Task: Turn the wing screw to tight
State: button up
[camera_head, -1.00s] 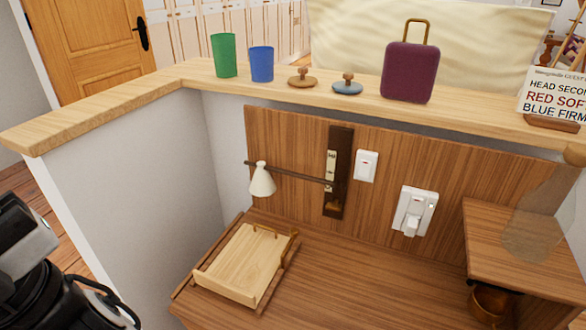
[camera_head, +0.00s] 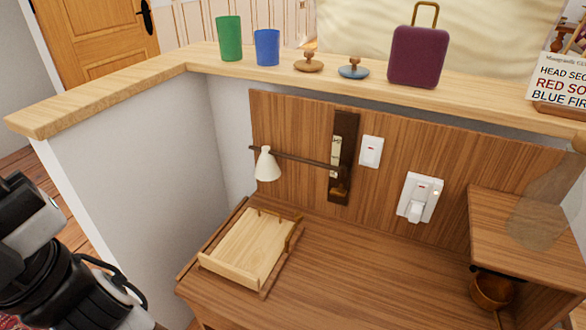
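A dark vertical wooden bracket (camera_head: 343,152) is fixed to the brown back panel. A thin dark rod with a white cone-shaped lamp shade (camera_head: 267,165) runs left from it. The bracket carries a pale marked strip (camera_head: 335,157) and a small brownish fitting (camera_head: 339,188) low on its face. This fitting may be the wing screw, but it is too small to tell its shape or how far it is turned. Black and grey links of my arm show at the left edge, well apart from the bracket. My gripper is not in view.
A wooden tray (camera_head: 223,271) sits on the desk below the lamp. A white switch (camera_head: 371,151) and a white socket unit (camera_head: 420,198) are right of the bracket. The ledge above holds cups, two knobbed discs and a purple case (camera_head: 418,57). The desk middle (camera_head: 350,255) is clear.

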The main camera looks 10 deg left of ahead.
aim_at(339, 192)
jog(key=l+u, duration=0.25)
jog(key=l, duration=0.4)
jog(key=l+u, duration=0.25)
jog(key=l, duration=0.45)
